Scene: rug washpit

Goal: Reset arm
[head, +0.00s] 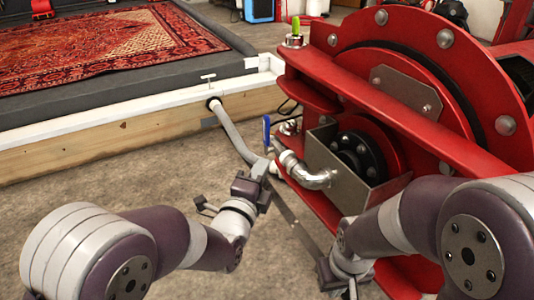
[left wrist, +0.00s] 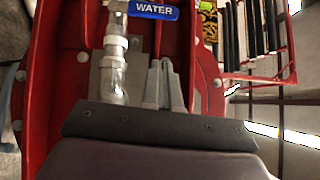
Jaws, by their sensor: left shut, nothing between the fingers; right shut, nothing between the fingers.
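My left gripper (head: 261,169) is shut and empty. It points away from me in front of the red machine (head: 425,90), close to a silver elbow pipe (head: 312,177). In the left wrist view its closed fingers (left wrist: 164,80) stand beside a pale pipe fitting (left wrist: 115,60); I cannot tell whether they touch it. A blue valve handle (head: 266,132) is just beyond the gripper; it reads WATER in the left wrist view (left wrist: 152,10). My right gripper (head: 352,289) is at the bottom edge of the head view, shut and empty, low beside the machine, its tips partly cut off.
A grey hose (head: 232,133) runs from a wood-and-white curb (head: 120,135) to the machine's pipes. A red patterned rug (head: 100,45) lies in the dark pit behind the curb. The concrete floor (head: 60,195) on the left is clear.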

